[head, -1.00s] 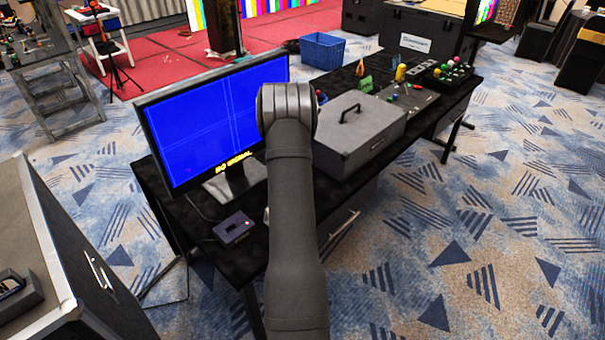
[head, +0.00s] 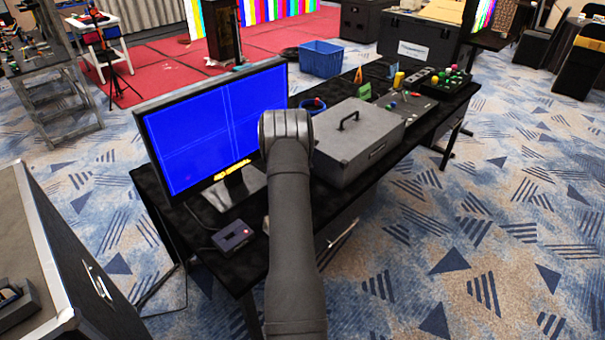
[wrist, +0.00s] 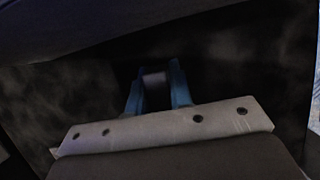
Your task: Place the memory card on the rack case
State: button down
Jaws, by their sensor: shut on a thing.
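In the wrist view, the two blue fingers of my gripper (wrist: 156,92) are shut on a small dark thing (wrist: 153,77). It may be the memory card, but it is too dark to tell. In the head view my own arm hides the gripper and what it holds. A large case (head: 45,240) with metal edges and a silver latch stands at the lower left, apart from the table. It looks like the rack case. A small dark open tray (head: 14,298) sits on its top, cut off by the picture edge.
The black table (head: 205,240) bears a monitor (head: 215,130) with a blue screen, a small dark box (head: 233,238), a grey lidded case (head: 355,145) and a control panel (head: 408,103). A blue crate (head: 321,58) stands behind. Carpet separates the table from the left case.

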jog(key=shift+f, duration=0.2)
jog(key=c, duration=1.3)
grip_release()
jog(key=v, duration=1.6)
jog(key=shift+r, duration=0.3)
jog(key=shift+o, duration=0.5)
jog(key=shift+a+r, duration=0.2)
jog(key=shift+r, duration=0.2)
